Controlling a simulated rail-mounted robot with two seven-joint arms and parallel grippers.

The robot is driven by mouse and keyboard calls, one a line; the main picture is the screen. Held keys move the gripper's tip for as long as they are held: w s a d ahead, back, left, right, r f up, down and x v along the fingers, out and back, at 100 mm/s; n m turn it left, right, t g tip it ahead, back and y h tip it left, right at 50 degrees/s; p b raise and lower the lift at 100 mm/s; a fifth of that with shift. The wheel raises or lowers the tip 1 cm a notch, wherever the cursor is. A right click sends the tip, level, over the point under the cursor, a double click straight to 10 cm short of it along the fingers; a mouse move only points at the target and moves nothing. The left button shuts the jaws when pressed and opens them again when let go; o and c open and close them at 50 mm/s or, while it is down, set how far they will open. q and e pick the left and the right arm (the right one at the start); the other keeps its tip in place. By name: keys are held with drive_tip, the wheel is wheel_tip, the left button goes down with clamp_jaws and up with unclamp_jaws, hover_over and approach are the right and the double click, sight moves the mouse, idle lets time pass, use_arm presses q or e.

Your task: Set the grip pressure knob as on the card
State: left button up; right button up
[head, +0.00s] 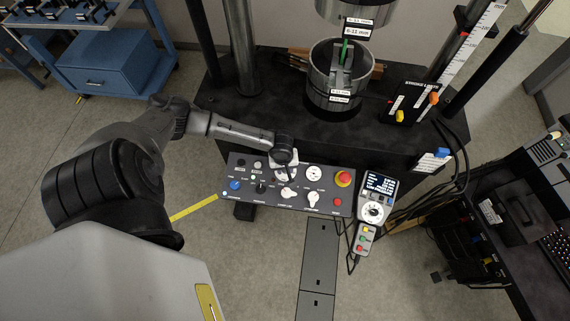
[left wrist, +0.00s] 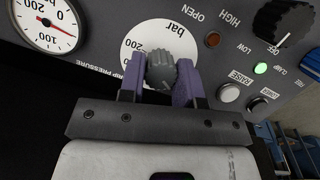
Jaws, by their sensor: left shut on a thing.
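The grip pressure knob (left wrist: 165,68) is a dark grey ribbed knob on a white round dial plate (left wrist: 140,40) marked "bar". My left gripper (left wrist: 160,84) has its two purple fingers on either side of the knob and is shut on it. In the head view my left gripper (head: 284,160) reaches down over the upper edge of the control panel (head: 262,205) and covers the knob. A small white card (head: 434,161) with a blue clip hangs right of the panel; its writing is too small to read. My right gripper is not in view.
A pressure gauge (left wrist: 46,24) sits beside the knob. A black knob (left wrist: 284,24), a lit green lamp (left wrist: 261,68) and push buttons lie on the other side. A red emergency button (head: 344,179) and a handheld pendant (head: 374,208) are to the right. The test machine (head: 338,80) stands behind.

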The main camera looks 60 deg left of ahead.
use_arm(q)
drive_tip(key=m+p, duration=0.2)
drive_tip(key=p, duration=0.1)
drive_tip(key=m+g+p, duration=0.1)
drive_tip(key=m+p, duration=0.1)
drive_tip(key=shift+w+d+r+y, duration=0.1)
drive_tip(key=shift+r+y, duration=0.2)
drive_tip(key=m+p, duration=0.2)
drive_tip(key=shift+f+m, duration=0.1)
drive_tip(key=shift+m, duration=0.3)
drive_tip(key=m+y+p, duration=0.1)
drive_tip(key=m+p, duration=0.1)
drive_tip(key=shift+m+g, duration=0.3)
drive_tip(key=shift+g, duration=0.1)
drive_tip(key=m+p, duration=0.1)
drive_tip(key=m, duration=0.2)
drive_tip(key=shift+d+f+m+y, duration=0.1)
drive_tip(key=shift+d+m+y, duration=0.05)
drive_tip(key=shift+m+y, duration=0.2)
drive_tip(key=m+y+p, duration=0.1)
drive_tip(key=m+p, duration=0.1)
drive_tip(key=m, duration=0.2)
drive_tip(key=shift+f+m+y+p, duration=0.1)
drive_tip(key=shift+m+y+p, duration=0.2)
drive_tip(key=shift+m, duration=0.65)
drive_tip(key=o, duration=0.9)
